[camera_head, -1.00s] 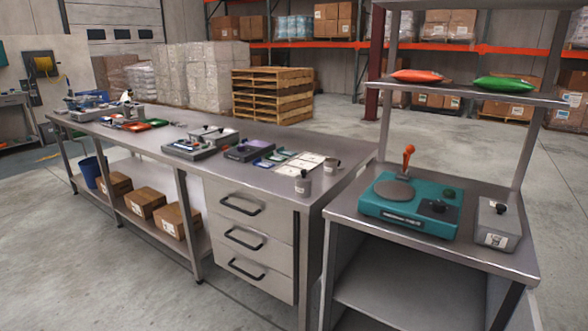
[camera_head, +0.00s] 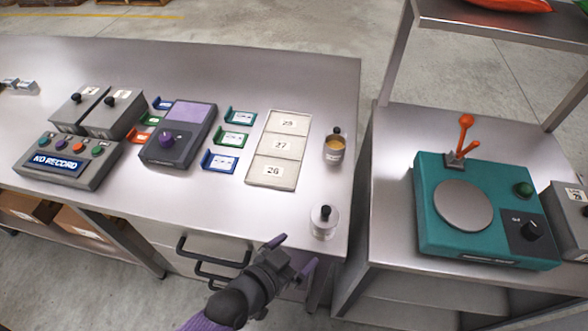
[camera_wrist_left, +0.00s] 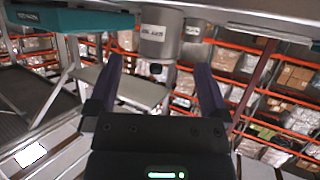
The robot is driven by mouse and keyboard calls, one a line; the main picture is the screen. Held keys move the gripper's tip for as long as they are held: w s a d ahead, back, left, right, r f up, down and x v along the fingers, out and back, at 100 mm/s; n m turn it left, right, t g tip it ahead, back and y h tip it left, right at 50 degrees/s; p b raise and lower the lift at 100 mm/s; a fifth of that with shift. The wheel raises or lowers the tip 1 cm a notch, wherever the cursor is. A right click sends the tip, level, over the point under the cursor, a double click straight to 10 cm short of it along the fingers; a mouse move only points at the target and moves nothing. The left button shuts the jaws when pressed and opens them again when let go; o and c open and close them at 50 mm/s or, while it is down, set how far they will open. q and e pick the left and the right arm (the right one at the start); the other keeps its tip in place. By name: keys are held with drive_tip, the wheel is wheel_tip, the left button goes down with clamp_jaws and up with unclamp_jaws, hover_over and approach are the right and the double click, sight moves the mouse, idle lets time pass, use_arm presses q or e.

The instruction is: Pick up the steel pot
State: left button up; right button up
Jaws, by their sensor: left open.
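The steel pot (camera_head: 323,222), a small grey labelled cylinder with a black knob, stands upright near the front right corner of the long steel table. A similar pot (camera_head: 334,149) with a yellowish front stands behind it. My left gripper (camera_head: 290,254) is open and empty, in front of the table edge and to the lower left of the steel pot, apart from it. In the left wrist view, a grey labelled pot (camera_wrist_left: 153,42) shows above and beyond the gap between the open fingers (camera_wrist_left: 160,85), with another pot partly hidden behind it. My right gripper is not in view.
Left of the pots lie a numbered tray (camera_head: 270,179), several coloured card holders and a purple-topped device (camera_head: 180,133). Across a gap at right, a teal weigher (camera_head: 480,245) with an orange lever stands on another bench. Drawer handles (camera_head: 210,250) project below the table's front edge.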

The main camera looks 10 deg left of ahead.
sight(316, 229)
use_arm(q)
drive_tip(key=b+x, duration=0.1)
drive_tip(key=x, duration=0.2)
drive_tip(key=b+x, duration=0.1)
drive_tip(key=x, duration=0.2)
drive_tip(key=r+b+x, duration=0.1)
drive_tip(key=x, duration=0.2)
drive_tip(key=shift+w+d, duration=0.1)
drive_tip(key=shift+w, duration=0.4)
drive_tip(key=shift+w+d+b, duration=0.15)
drive_tip(key=shift+w+b, duration=0.05)
drive_tip(key=shift+b, duration=0.1)
drive_tip(key=shift+r, duration=0.1)
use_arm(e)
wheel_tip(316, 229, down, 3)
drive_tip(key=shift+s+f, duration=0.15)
use_arm(q)
drive_tip(key=shift+c, duration=0.9)
clamp_jaws()
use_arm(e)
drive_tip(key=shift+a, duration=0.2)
